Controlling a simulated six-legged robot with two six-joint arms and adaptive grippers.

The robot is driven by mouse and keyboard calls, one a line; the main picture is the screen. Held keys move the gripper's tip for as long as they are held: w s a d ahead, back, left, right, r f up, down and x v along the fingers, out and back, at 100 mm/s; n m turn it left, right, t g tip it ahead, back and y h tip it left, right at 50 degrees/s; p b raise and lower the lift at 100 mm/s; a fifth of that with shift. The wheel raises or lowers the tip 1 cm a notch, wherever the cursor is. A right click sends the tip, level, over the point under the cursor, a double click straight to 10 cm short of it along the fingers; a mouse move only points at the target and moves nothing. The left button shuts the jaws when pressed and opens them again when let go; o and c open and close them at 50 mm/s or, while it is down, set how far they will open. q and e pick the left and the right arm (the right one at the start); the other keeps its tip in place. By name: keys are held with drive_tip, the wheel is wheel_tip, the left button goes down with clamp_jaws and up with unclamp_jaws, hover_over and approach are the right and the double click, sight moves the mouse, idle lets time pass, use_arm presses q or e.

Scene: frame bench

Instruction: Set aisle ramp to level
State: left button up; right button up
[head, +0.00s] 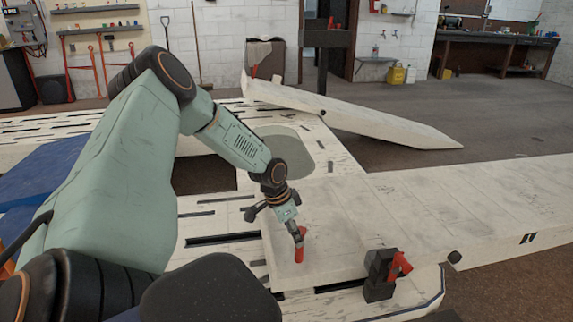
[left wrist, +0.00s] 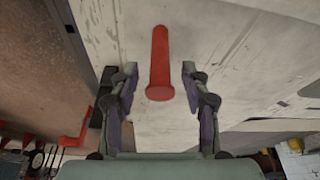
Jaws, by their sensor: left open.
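A long pale ramp (head: 450,205) runs from the bench out to the right in the head view. I cannot tell its exact tilt. A short red handle (head: 299,252) stands up from the pale plate at its left end. My left gripper (head: 298,236) is right at the handle's top. In the left wrist view the red handle (left wrist: 160,65) lies between the two spread fingers (left wrist: 155,90), with gaps on both sides. My right gripper is out of view.
A black block (head: 378,277) with a red lever (head: 399,265) stands at the plate's near edge, right of my gripper. A second pale ramp (head: 350,115) slopes to the floor behind. The slotted bench deck (head: 215,222) lies left. Floor at the back right is clear.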

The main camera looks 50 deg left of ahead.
use_arm(q)
drive_tip(key=v, duration=0.6)
drive_tip(key=shift+r, duration=0.4)
drive_tip(key=shift+s+a, duration=0.1)
